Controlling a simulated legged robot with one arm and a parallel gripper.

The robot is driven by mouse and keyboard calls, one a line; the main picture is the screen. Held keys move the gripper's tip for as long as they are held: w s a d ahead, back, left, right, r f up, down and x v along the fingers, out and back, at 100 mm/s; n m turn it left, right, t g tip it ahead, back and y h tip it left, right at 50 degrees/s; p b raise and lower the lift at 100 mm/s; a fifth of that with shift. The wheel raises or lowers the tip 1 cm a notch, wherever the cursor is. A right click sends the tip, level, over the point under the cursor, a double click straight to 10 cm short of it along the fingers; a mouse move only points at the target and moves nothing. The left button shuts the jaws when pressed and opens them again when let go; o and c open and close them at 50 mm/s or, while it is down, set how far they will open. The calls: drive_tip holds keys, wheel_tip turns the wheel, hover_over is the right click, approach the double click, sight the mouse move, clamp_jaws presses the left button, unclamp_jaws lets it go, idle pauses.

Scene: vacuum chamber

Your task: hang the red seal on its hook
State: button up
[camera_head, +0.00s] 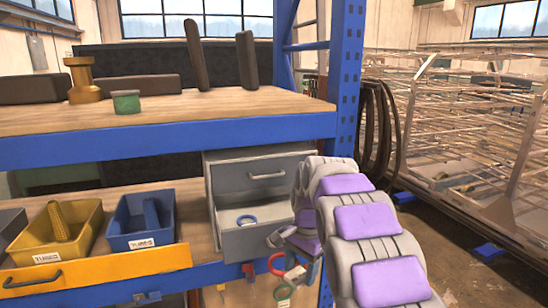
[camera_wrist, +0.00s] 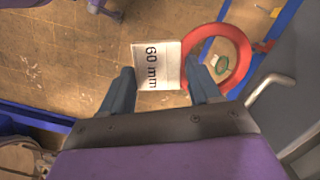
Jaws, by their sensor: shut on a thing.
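The red seal (camera_wrist: 240,68) is a red ring with a white tag (camera_wrist: 148,64) marked "60 mm". In the wrist view, my gripper (camera_wrist: 161,76) has its fingers on either side of the tag and is shut on it; the ring hangs out to the right of the right finger. In the head view the red seal (camera_head: 271,265) shows in front of the blue shelf edge, below the open drawer, with my gripper partly hidden by my arm. A small red hook-like piece (camera_wrist: 264,46) is beside the ring in the wrist view. Whether they touch is unclear.
A green ring (camera_head: 283,292) hangs below the red seal. Yellow (camera_head: 88,212) and blue (camera_head: 118,243) bins stand on the lower shelf at left. A blue upright (camera_head: 346,80) rises behind my arm.

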drive_tip(key=w+d+f+n+b, duration=0.2)
drive_tip(key=d+f+n, duration=0.1)
drive_tip(key=f, duration=0.3)
drive_tip(key=w+d+f+n+h+b, duration=0.1)
drive_tip(key=w+d+f+n+b, duration=0.15)
drive_tip(key=f, duration=0.45)
drive_tip(key=w+d+f+n+b, duration=0.2)
drive_tip(key=w+f+n, duration=0.1)
drive_tip(key=f, duration=0.3)
drive_tip(key=s+f, duration=0.4)
drive_tip(key=s, duration=0.6)
drive_tip(key=shift+s+f+g, duration=0.15)
drive_tip(key=shift+s+g, duration=0.2)
drive_tip(key=shift+g, duration=0.05)
drive_tip(key=shift+n, duration=0.25)
